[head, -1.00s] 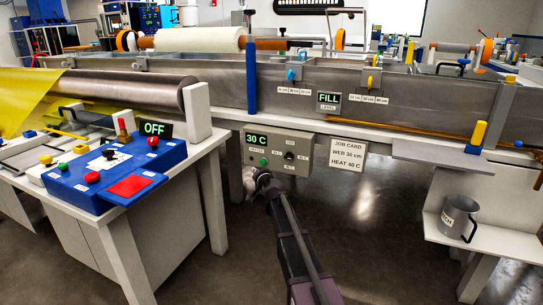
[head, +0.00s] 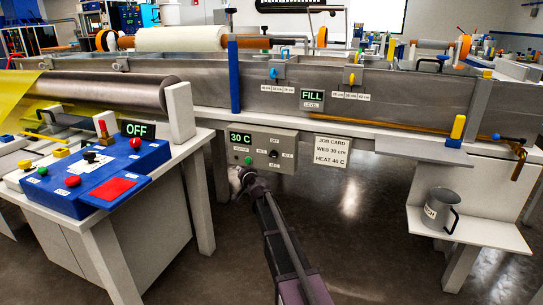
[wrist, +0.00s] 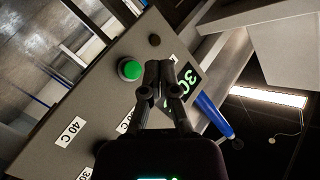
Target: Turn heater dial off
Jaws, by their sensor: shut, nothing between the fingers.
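The grey heater box (head: 262,150) hangs under the bath's front edge. Its black dial (head: 274,154) sits right of a green button (head: 248,160), below an OFF label; its exact setting is too small to read. The green display (head: 241,138) reads 30 C. My gripper (head: 238,174) is low at the box's lower left corner, left of and below the dial. In the wrist view my shut, empty fingertips (wrist: 158,70) are in front of the panel between the green button (wrist: 129,69) and the display (wrist: 188,82). The dial is not clearly seen there; my gripper's body covers part of the panel.
A job card (head: 332,151) hangs right of the box, reading WEB 30 cm, HEAT 40 C. A grey mug (head: 440,212) stands on a low right shelf. The floor between is clear.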

